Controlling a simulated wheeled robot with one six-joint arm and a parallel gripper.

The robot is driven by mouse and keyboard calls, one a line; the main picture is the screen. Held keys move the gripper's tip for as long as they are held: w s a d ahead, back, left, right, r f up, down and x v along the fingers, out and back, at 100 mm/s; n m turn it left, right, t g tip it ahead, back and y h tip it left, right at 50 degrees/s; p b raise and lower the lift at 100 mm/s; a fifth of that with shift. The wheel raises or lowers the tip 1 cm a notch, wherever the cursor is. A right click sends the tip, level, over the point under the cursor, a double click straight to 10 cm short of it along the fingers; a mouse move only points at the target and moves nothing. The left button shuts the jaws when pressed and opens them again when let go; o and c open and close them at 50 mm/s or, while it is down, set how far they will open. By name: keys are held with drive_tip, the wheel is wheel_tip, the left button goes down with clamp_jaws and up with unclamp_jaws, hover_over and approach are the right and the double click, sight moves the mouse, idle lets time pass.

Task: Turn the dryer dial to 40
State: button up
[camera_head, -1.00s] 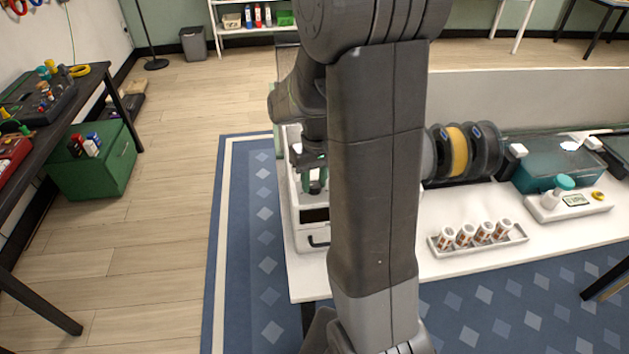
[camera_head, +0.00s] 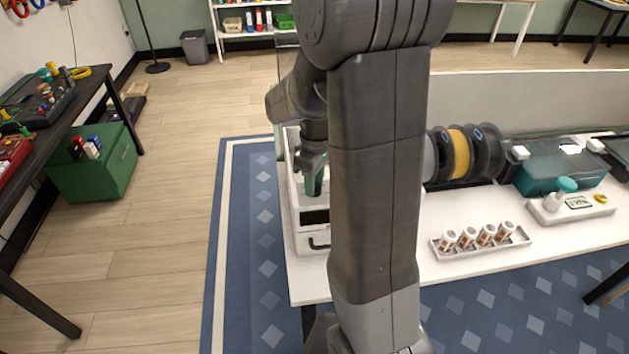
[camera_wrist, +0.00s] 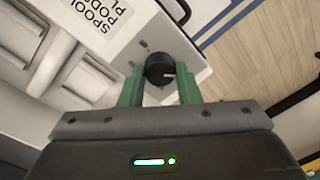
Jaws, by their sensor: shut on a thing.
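The dryer is a white box with a printed label, close under my gripper in the wrist view (camera_wrist: 195,40); in the head view (camera_head: 304,238) my arm partly hides it. Its dial (camera_wrist: 159,66) is a round black knob with a short white pointer line toward the right of the wrist picture. Small marks lie around the dial, but I cannot read any numbers. My gripper (camera_wrist: 160,75) has its two green fingers on either side of the dial and is shut on it. In the head view my gripper (camera_head: 313,181) shows over the dryer, with the dial hidden.
Filament spools (camera_head: 459,152) stand right of my arm on the white table (camera_head: 400,275). A tray (camera_head: 482,249) of small white bottles and a teal-lidded box (camera_head: 560,175) are farther right. A dark workbench (camera_head: 55,120) and green cabinet (camera_head: 110,168) stand left, with open floor between.

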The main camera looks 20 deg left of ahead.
sight(316, 183)
idle(0.4)
drive_tip(key=o, duration=1)
drive_tip(key=shift+r, duration=0.1)
drive_tip(key=r, duration=1.3)
drive_tip(key=shift+w+r+b, duration=0.3)
drive_tip(key=shift+w+r, duration=0.05)
drive_tip(key=shift+w, duration=0.05)
drive_tip(key=shift+f, duration=0.15)
drive_tip(key=f, duration=1.3)
drive_tip(key=shift+s+f+p, duration=0.3)
drive_tip(key=shift+s+f, duration=0.05)
drive_tip(key=shift+s, duration=0.05)
